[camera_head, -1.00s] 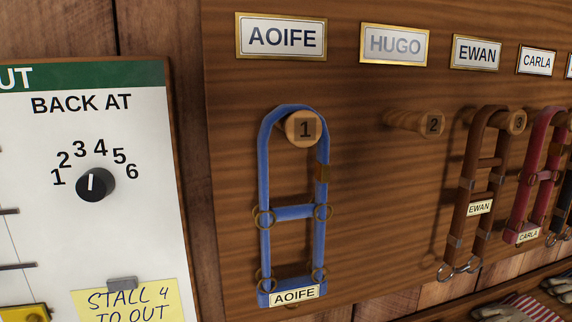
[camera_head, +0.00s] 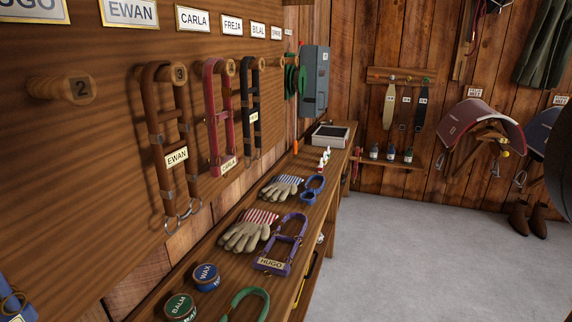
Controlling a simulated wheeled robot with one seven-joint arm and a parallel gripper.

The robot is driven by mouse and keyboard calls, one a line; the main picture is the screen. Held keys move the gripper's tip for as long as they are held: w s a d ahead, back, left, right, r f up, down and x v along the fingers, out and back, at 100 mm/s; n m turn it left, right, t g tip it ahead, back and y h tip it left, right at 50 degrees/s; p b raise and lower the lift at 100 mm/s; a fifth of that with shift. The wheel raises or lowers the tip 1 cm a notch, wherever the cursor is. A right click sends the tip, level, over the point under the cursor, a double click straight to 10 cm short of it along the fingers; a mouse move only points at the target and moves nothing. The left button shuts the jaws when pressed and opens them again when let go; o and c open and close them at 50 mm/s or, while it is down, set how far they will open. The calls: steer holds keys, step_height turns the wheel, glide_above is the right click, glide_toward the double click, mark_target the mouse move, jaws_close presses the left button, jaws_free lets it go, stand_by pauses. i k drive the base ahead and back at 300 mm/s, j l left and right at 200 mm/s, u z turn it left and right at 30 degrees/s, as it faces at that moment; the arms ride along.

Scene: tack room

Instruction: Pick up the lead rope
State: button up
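I cannot tell for sure which thing is the lead rope. A green curved band (camera_head: 246,291), perhaps rope, lies on the wooden bench (camera_head: 318,219) at the bottom of the view, partly cut off by the frame. A green coil (camera_head: 291,80) hangs on the wall near the grey box. A blue looped item (camera_head: 312,188) lies farther back on the bench. My gripper is not in view.
The bench also holds a purple HUGO halter (camera_head: 283,243), gloves (camera_head: 246,236), and WAX (camera_head: 206,276) and BALM (camera_head: 180,307) tins. Halters hang on numbered pegs; peg 2 (camera_head: 62,88) is bare. Grey floor (camera_head: 420,250) is clear to the right.

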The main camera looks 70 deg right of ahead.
mark_target(313, 192)
steer(key=z, duration=1.65)
steer(key=i+l+z, duration=0.15)
steer(key=l, duration=0.25)
steer(key=i+l+z, duration=0.2)
steer(key=l, duration=0.2)
steer(key=i+l+z, duration=0.15)
steer(key=l, duration=0.2)
steer(key=i, duration=0.05)
